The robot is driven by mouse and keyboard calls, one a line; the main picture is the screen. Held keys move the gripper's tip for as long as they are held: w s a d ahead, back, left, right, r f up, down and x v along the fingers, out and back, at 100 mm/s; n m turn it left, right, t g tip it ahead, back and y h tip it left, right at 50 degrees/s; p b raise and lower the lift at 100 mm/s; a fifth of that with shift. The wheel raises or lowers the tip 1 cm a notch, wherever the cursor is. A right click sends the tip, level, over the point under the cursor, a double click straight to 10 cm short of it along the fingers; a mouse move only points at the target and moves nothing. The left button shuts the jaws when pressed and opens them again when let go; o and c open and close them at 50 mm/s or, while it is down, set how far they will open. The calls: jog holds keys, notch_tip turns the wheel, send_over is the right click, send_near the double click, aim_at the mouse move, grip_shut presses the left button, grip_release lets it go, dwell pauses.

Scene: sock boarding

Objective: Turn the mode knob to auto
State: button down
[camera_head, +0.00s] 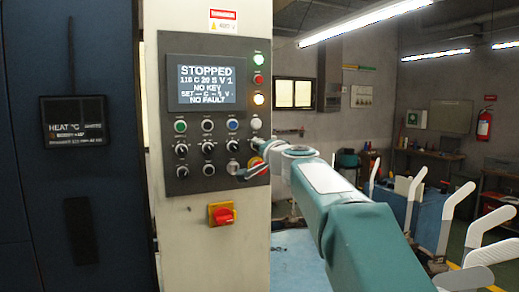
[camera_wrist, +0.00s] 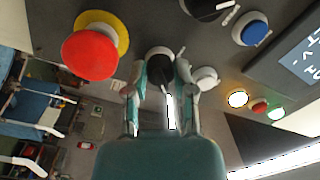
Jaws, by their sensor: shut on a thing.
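The dark control panel (camera_head: 168,130) is on a pale machine cabinet and carries several knobs and buttons. My gripper (camera_head: 260,153) is at the panel's lower right edge. In the wrist view my gripper (camera_wrist: 162,70) has one finger on each side of a black knob (camera_wrist: 156,73) and is shut on it. This knob is between the red emergency button (camera_wrist: 90,54) and a white button (camera_wrist: 205,78). Its markings and pointer direction cannot be read. The display (camera_head: 206,83) reads STOPPED, NO KEY and NO FAULT.
A red rotary switch (camera_head: 223,214) on a yellow plate is below the panel. Another black knob (camera_wrist: 208,6) and a blue button (camera_wrist: 254,29) are near my fingers. Pale curved boards (camera_head: 458,226) stand on the right. The floor beyond is partly open.

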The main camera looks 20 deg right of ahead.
jog(key=shift+f, duration=0.15)
jog(key=shift+c, duration=2.2)
grip_release()
jog(key=shift+w, duration=0.1)
jog(key=shift+s, duration=0.35)
jog(key=s, duration=1.1)
jog(key=shift+s+d+f, duration=0.15)
jog(key=shift+f, duration=0.05)
